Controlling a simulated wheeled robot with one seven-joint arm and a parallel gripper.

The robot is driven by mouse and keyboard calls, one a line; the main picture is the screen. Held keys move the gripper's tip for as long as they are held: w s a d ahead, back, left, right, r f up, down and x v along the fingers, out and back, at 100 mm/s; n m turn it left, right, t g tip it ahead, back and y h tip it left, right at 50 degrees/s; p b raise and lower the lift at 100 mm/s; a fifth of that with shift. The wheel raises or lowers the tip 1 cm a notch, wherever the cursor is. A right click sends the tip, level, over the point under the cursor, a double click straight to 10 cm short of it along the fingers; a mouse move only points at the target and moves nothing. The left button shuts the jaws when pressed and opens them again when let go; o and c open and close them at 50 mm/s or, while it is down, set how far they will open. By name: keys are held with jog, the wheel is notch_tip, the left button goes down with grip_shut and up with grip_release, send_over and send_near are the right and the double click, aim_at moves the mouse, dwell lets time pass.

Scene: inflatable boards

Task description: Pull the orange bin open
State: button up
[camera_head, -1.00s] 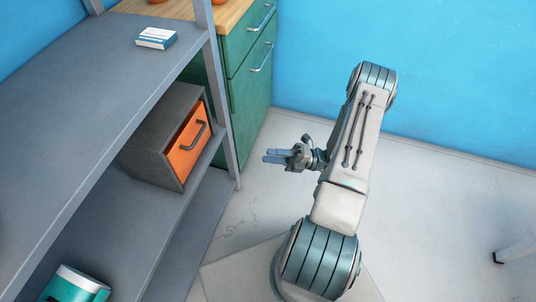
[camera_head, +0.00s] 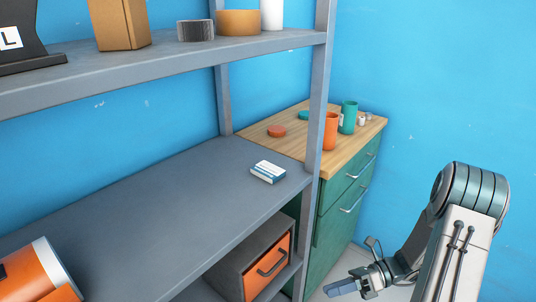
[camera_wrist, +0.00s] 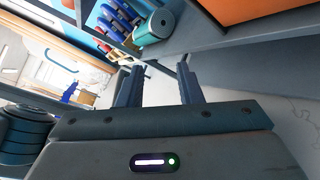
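The orange bin (camera_head: 265,274) is a drawer front with a dark handle (camera_head: 272,263), set in a grey box on the shelf below the middle board. It looks shut. In the wrist view an orange surface (camera_wrist: 262,9) at the top right seems to be the bin's front; no handle shows there. My gripper (camera_head: 343,289) is at the bottom of the head view, right of the bin and apart from it. In the wrist view my gripper (camera_wrist: 160,72) has its two fingers apart with nothing between them.
The grey shelf's front upright (camera_head: 318,120) stands between the bin and a green cabinet (camera_head: 340,219) with metal handles. A small white-and-blue box (camera_head: 268,172) lies on the middle board. In the wrist view a teal cylinder (camera_wrist: 158,25) lies on a shelf.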

jog(key=s+r+n+t+h+p, duration=0.2)
jog(key=s+r+n+h+p, duration=0.1)
jog(key=r+n, duration=0.5)
jog(key=s+a+r+n+t+h+p, duration=0.1)
jog(key=s+r+n+h+p, duration=0.2)
jog(key=r, duration=1)
jog(key=s+a+r+n+t+h+p, duration=0.1)
jog(key=s+r+n+h+p, duration=0.3)
jog(key=r+n+h+p, duration=0.4)
notch_tip(320, 180, up, 3)
jog(key=n+t+h, duration=0.1)
jog(key=n, duration=0.5)
jog(key=shift+a+r+t+h, duration=0.2)
jog(key=shift+a+t+h, duration=0.1)
jog(key=shift+h, duration=0.1)
jog(key=shift+d+r, duration=0.1)
jog(key=shift+r, duration=0.1)
grip_shut()
jog(key=w+d+f+n+t+h+b, duration=0.25)
jog(key=w+d+f+b, duration=0.2)
jog(key=w+f, duration=0.5)
jog(key=n+t+y+b, duration=0.2)
jog(key=n+y+b, duration=0.5)
jog(key=y, duration=0.4)
send_near(270, 257)
jog(key=shift+n, duration=0.55)
jog(key=b+x, duration=0.1)
jog(key=x, duration=0.5)
